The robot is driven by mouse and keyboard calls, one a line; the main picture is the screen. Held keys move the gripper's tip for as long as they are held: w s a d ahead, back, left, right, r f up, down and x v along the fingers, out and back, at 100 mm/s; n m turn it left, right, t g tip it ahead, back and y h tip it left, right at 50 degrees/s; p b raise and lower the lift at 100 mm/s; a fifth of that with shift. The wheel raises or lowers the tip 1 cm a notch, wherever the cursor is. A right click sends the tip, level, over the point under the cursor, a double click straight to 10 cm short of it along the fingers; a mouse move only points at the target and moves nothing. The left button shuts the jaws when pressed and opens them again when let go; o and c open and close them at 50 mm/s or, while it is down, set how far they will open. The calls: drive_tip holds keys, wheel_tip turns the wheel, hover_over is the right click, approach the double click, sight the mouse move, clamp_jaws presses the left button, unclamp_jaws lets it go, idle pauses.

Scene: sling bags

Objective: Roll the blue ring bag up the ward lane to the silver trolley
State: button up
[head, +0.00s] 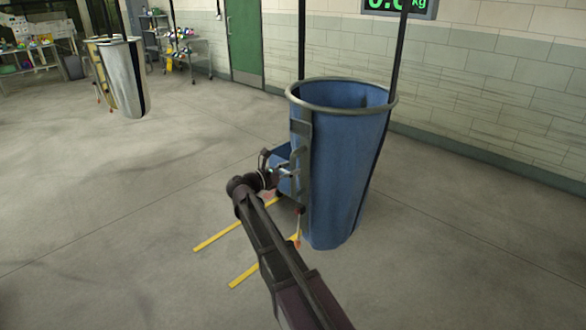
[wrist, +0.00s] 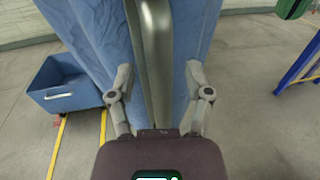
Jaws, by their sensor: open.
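The blue ring bag (head: 345,180) hangs upright from dark straps, with a grey ring at its mouth. A grey upright bar (wrist: 158,65) runs down its side. My gripper (head: 288,162) is at the left side of the bag. In the wrist view my gripper (wrist: 160,72) is open, with one finger on each side of the bar. I cannot tell whether the fingers touch the bag cloth. A silver-white hanging bag (head: 122,78) with a dark edge is at the far upper left. I cannot pick out a silver trolley for certain.
A small blue cart (wrist: 68,82) stands beside the bag, near yellow floor lines (head: 238,222). A shelf cart (head: 185,48) with coloured items stands by the green door (head: 244,40). A tiled wall is behind the bag. Open grey floor lies to the left.

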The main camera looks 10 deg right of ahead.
drive_tip(key=shift+w+d, duration=0.25)
drive_tip(key=shift+d, duration=0.25)
drive_tip(key=shift+c, duration=0.3)
clamp_jaws()
drive_tip(key=shift+s+d, duration=0.1)
